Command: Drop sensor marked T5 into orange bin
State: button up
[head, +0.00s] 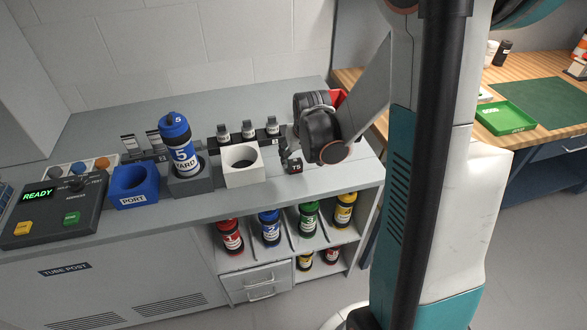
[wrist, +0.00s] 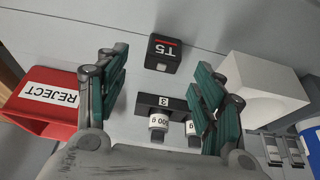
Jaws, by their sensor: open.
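The sensor marked T5 is a small black cube with a red stripe on the grey bench (head: 295,167); it also shows upside down in the wrist view (wrist: 164,55). My gripper (head: 288,157) is just above the bench beside the sensor. In the wrist view my gripper (wrist: 160,72) is open, with its teal-padded fingers apart and nothing held; the sensor shows between and beyond the fingertips. I see no clearly orange bin. A red bin labelled REJECT (wrist: 48,98) is left in the wrist view; in the head view it is mostly hidden behind my arm (head: 339,97).
A white square socket block (head: 241,177) stands close to the sensor. A black rack marked 3 (wrist: 160,101) holds small weights. A blue PORT block (head: 133,196) and a tall blue canister 5 (head: 178,140) stand further left. A green tray (head: 505,117) is on the wooden bench.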

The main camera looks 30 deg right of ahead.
aim_at(295, 160)
jog(key=shift+w+b+x, duration=0.2)
jog(key=shift+b+x, duration=0.5)
jog(key=shift+x, duration=0.95)
jog(key=shift+w+b+x, duration=0.2)
jog(key=shift+b+x, duration=0.45)
jog(key=shift+x, duration=1.05)
jog(key=shift+a+r, duration=0.1)
jog(key=shift+r, duration=0.15)
jog(key=shift+c, duration=0.3)
jog(key=c, duration=1.2)
jog(key=shift+r, duration=0.1)
notch_tip(295, 160, up, 20)
jog(key=p, duration=0.7)
